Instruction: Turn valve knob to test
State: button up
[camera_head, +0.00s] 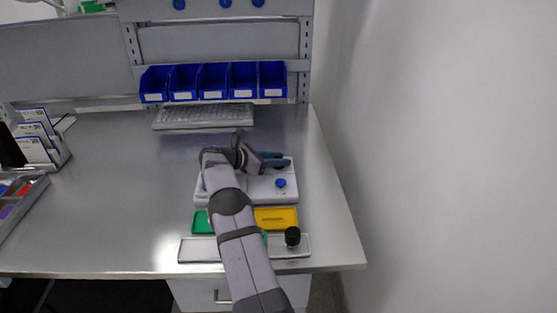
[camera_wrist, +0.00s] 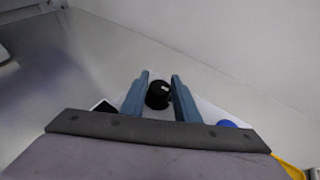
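A black valve knob with a small white mark (camera_wrist: 158,95) shows in the wrist view between my two blue fingertips. My gripper (camera_head: 275,160) is over the back right of a white fixture (camera_head: 262,194) in the head view. In the wrist view my gripper (camera_wrist: 160,92) has its fingers apart, one on each side of the knob, with narrow gaps showing. The head view mostly hides this knob behind my fingers. A blue knob (camera_head: 281,183) sits on the fixture's front right and also shows in the wrist view (camera_wrist: 227,124).
In front of the fixture are a green tray (camera_head: 201,222), a yellow tray (camera_head: 285,218) and a long pale tray (camera_head: 195,250) with a black cylinder (camera_head: 292,237). A keyboard (camera_head: 203,116) and several blue bins (camera_head: 213,82) are behind. The right wall is close; the table's left middle is clear.

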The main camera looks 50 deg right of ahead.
jog(key=shift+o, duration=1.4)
jog(key=shift+b+v, duration=1.15)
jog(key=shift+v, duration=2.5)
